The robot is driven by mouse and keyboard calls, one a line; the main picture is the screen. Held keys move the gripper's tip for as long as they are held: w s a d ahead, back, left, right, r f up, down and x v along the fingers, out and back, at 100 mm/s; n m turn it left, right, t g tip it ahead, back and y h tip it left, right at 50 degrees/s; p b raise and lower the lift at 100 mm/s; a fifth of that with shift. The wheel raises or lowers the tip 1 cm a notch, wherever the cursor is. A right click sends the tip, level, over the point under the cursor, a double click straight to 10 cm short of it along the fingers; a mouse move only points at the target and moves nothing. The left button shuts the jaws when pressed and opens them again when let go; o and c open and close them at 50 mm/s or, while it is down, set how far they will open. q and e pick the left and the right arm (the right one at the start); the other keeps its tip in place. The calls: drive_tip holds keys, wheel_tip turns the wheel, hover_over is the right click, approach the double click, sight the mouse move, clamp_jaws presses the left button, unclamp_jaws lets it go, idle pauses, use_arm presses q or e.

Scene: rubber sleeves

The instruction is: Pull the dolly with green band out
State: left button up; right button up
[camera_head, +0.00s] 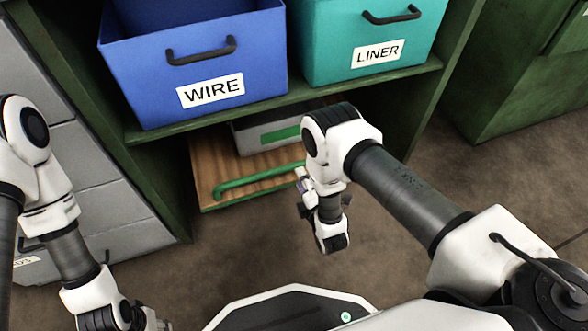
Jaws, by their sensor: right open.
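The dolly (209,160) is a low wooden board under the shelf, with a green bar handle (250,181) along its front. A grey box (247,142) with a green band (281,134) stands on it, partly hidden by the shelf and my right arm. My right gripper (303,193) is open just beside the right end of the handle; my own wrist hides part of the fingers, and I cannot tell if they touch the bar. My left gripper (148,320) is at the bottom left, cut off by the picture edge, so its jaws are unclear.
A blue WIRE bin (195,65) and a teal LINER bin (335,42) stand on the green shelf (290,96) above the dolly. Grey drawers (95,165) are at the left, a green cabinet (515,75) at the right. The brown floor (245,245) before the dolly is clear.

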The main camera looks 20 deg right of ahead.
sight(294, 165)
drive_tip(key=w+b, duration=0.1)
drive_tip(key=w, duration=0.2)
drive_tip(key=w+f+b, duration=0.1)
drive_tip(key=w+b, duration=0.1)
drive_tip(key=w, duration=0.1)
drive_tip(key=shift+a+f, duration=0.1)
drive_tip(key=shift+f, duration=0.05)
drive_tip(key=shift+w, duration=0.4)
drive_tip(key=shift+c, duration=0.4)
clamp_jaws()
